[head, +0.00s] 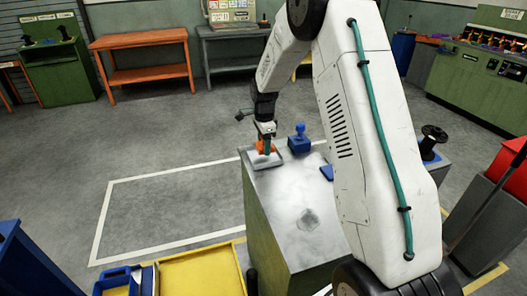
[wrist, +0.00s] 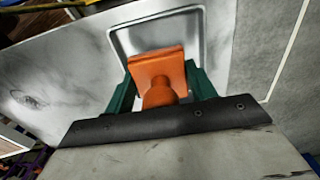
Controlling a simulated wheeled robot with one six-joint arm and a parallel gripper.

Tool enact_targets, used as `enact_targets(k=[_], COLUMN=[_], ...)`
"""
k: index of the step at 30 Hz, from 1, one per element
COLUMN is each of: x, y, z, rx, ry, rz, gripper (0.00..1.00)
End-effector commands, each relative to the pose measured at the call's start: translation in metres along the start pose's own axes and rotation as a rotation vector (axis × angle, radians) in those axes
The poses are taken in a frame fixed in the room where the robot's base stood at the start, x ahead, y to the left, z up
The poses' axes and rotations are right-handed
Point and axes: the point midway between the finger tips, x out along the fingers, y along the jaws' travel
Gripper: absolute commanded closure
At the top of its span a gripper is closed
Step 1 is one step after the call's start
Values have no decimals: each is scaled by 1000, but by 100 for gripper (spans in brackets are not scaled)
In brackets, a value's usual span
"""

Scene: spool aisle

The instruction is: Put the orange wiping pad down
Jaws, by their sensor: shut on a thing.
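The orange wiping pad (head: 260,147) is at the far left corner of the grey metal top of a green cabinet. My gripper (head: 266,143) points down and is shut on the pad. In the wrist view the orange pad (wrist: 158,68) shows between my two green fingers, with a rounded grip towards me. A shallow metal tray (head: 268,163) lies under the pad. Its raised rim (wrist: 203,55) also shows in the wrist view, around the pad's far end. I cannot tell whether the pad touches the tray floor.
A blue knobbed object (head: 299,143) stands right of the tray on the cabinet top (head: 285,200). Another blue item (head: 327,172) is partly hidden by my arm. A yellow tray (head: 205,272) and blue bin (head: 117,280) are at front left.

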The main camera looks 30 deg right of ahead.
Motion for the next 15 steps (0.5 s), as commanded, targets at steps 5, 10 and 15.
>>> enact_targets(k=[5, 10, 15], x=[22, 36, 36], y=[-4, -5, -5], z=[0, 0, 0], rx=[0, -1, -1], ry=[0, 0, 0], rz=[3, 0, 0], gripper=[81, 81, 81])
